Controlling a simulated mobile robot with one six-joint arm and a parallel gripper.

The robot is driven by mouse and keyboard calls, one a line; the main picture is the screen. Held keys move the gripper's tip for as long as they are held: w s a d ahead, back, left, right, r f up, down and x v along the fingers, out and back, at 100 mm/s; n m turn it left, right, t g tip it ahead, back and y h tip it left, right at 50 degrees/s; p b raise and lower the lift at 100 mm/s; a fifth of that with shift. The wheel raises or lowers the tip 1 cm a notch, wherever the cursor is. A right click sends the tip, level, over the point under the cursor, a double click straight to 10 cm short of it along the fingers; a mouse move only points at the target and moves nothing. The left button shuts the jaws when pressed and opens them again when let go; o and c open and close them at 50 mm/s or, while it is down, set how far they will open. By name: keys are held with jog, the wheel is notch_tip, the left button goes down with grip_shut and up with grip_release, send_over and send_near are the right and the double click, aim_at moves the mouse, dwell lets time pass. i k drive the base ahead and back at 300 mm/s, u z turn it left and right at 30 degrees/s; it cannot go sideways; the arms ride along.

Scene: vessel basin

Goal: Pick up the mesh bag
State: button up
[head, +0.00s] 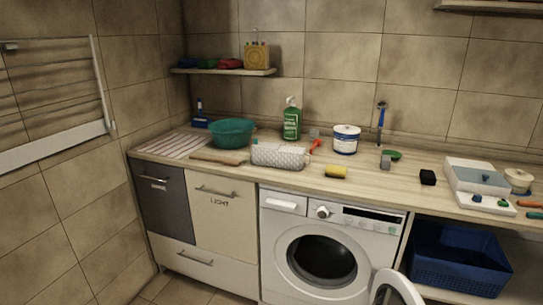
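In the head view, a white, net-patterned bundle that looks like the mesh bag (278,155) lies on its side on the wooden counter, near the front edge and above the left part of the washing machine. Its long side runs left to right. A teal basin (231,133) stands behind and to its left. A wooden stick-like item (218,158) lies at its left end. My gripper is not in view.
A yellow roll (335,172), a red-handled tool (315,145), a green spray bottle (291,121) and a white tub (346,139) stand around the bag. The washing machine door (400,287) hangs open below. A blue crate (457,262) sits under the counter.

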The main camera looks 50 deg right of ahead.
aim_at(287, 157)
jog(key=i, duration=0.85)
jog(key=z, duration=0.05)
